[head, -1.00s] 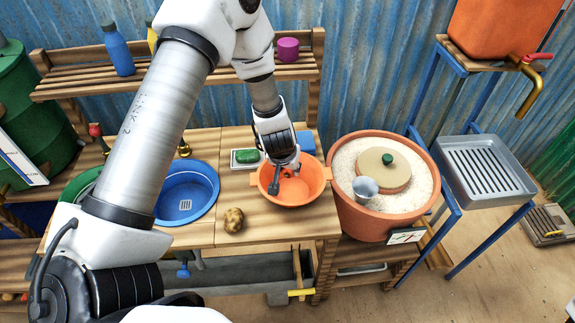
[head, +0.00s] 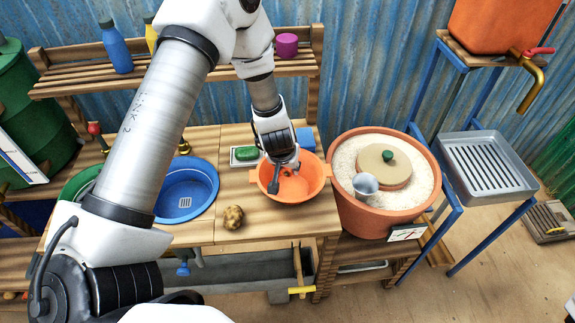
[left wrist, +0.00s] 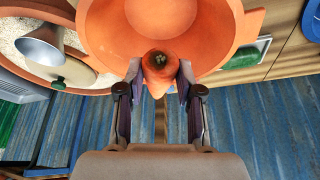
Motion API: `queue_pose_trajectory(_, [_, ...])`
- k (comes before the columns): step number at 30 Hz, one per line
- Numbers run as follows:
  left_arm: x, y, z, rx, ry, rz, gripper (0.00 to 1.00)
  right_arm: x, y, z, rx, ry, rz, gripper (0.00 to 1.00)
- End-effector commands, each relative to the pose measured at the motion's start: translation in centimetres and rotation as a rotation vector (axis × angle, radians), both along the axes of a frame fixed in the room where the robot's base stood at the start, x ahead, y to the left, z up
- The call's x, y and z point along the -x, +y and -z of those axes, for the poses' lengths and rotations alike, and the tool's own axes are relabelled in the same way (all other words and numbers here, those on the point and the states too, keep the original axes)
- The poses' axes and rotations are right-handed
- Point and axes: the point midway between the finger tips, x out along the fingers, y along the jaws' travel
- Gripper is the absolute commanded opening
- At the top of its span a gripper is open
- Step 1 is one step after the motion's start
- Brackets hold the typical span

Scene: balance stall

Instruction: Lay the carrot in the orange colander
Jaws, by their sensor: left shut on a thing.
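The orange colander (head: 315,186) stands on the wooden counter, right of the blue basin; it also fills the top of the left wrist view (left wrist: 220,30). My left gripper (head: 280,184) points down into the colander. In the left wrist view my left gripper (left wrist: 158,90) is shut on the carrot (left wrist: 155,84), whose stem end faces the camera between the fingers. The carrot is within the colander's outline there; whether it touches the bottom I cannot tell. In the head view the carrot is hard to tell from the orange colander. My right gripper is not in view.
A potato (head: 233,217) lies on the counter in front of the colander. A green soap on a dish (head: 246,154) is behind left, a blue basin (head: 186,199) left. A terracotta pot (head: 378,226) of white grains with a metal cup (head: 365,186) stands close right.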

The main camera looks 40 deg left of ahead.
Motion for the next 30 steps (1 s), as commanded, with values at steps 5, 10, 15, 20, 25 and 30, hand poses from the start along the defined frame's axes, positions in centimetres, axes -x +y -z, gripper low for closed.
queue_pose_trajectory(5, [0.0,0.0,1.4,0.0,0.0,0.001,0.01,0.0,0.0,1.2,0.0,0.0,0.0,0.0])
queue_pose_trajectory(10, [0.0,0.0,2.4,-0.001,0.0,0.002,0.01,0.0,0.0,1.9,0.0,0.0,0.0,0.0])
queue_pose_trajectory(15, [0.0,0.0,3.4,0.0,0.0,0.001,0.01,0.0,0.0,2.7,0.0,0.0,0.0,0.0])
queue_pose_trajectory(20, [0.0,0.0,4.4,0.0,0.0,0.001,0.01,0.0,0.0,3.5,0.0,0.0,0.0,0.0])
queue_pose_trajectory(25, [0.0,0.0,5.4,-0.001,-0.001,0.002,0.01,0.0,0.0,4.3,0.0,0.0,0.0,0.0])
queue_pose_trajectory(30, [0.0,0.0,6.4,-0.001,-0.001,0.001,0.01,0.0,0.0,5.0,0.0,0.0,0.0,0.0])
